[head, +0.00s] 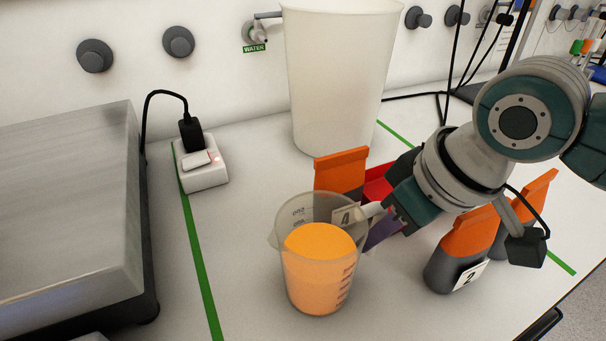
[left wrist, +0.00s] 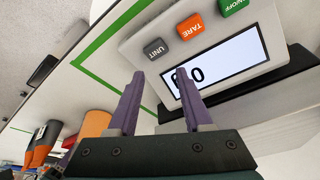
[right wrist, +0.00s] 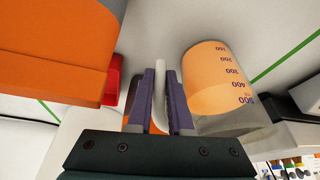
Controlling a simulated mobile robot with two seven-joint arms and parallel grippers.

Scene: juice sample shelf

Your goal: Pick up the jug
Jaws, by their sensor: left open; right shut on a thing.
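The jug (head: 318,272) is a clear measuring jug with orange juice in it and a printed scale. It stands upright in the head view, in the middle of the bench. My right gripper (head: 377,226) is shut on the jug's handle at its right side. In the right wrist view the handle (right wrist: 160,80) lies between the two purple fingers, and the jug (right wrist: 217,78) is to their right. Whether the jug's base touches the bench cannot be told. My left gripper (left wrist: 158,95) is open and empty in the left wrist view, near the scale's display (left wrist: 215,65).
A large white container (head: 340,75) stands behind the jug. Orange-topped dark bottles (head: 465,250) stand to the right and another (head: 341,170) behind. A red object (head: 379,184) is close to my right gripper. A scale (head: 70,200) and power socket (head: 203,172) are at left.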

